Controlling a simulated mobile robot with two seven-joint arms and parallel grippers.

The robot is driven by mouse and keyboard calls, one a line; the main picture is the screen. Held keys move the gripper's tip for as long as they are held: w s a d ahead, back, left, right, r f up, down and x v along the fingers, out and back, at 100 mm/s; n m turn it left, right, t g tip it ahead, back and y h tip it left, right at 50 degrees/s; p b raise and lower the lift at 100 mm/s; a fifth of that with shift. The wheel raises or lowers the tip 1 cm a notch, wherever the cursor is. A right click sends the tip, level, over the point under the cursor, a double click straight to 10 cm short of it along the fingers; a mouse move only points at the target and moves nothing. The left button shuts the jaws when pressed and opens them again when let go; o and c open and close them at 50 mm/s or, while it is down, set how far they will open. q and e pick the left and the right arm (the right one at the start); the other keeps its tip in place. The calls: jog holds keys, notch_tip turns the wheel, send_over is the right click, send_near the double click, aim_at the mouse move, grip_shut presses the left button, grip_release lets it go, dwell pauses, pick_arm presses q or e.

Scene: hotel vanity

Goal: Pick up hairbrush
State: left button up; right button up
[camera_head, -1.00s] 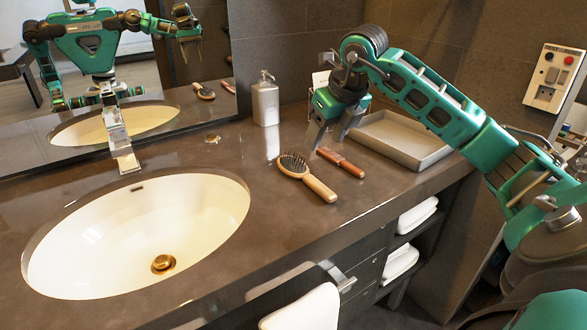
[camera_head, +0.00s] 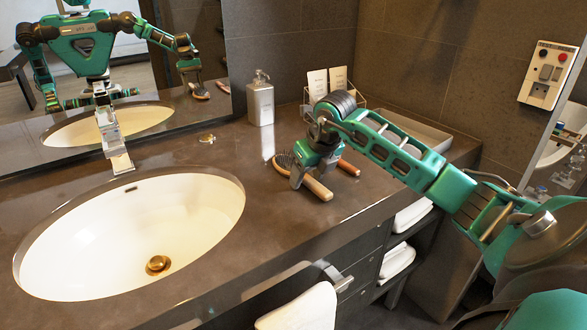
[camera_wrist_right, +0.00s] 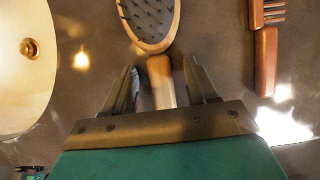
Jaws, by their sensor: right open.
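The hairbrush lies flat on the dark counter, with a dark bristled head (camera_head: 285,161) and a wooden handle (camera_head: 317,189) partly covered by my right gripper in the head view. In the right wrist view its head (camera_wrist_right: 150,18) is at the top and its handle (camera_wrist_right: 161,82) runs down between the two fingers. My right gripper (camera_wrist_right: 165,85) is open, with one finger on each side of the handle. In the head view the right gripper (camera_head: 298,180) is low over the brush. I cannot tell whether the fingers touch the counter.
A wooden comb (camera_wrist_right: 265,60) lies close to the right of the brush. The sink (camera_head: 130,235) is to the left. A soap dispenser (camera_head: 260,100) and a grey tray (camera_head: 410,130) stand farther back. The counter in front of the brush is clear.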

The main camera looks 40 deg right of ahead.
grip_shut()
dwell(0.5)
jog(key=shift+r, duration=0.1)
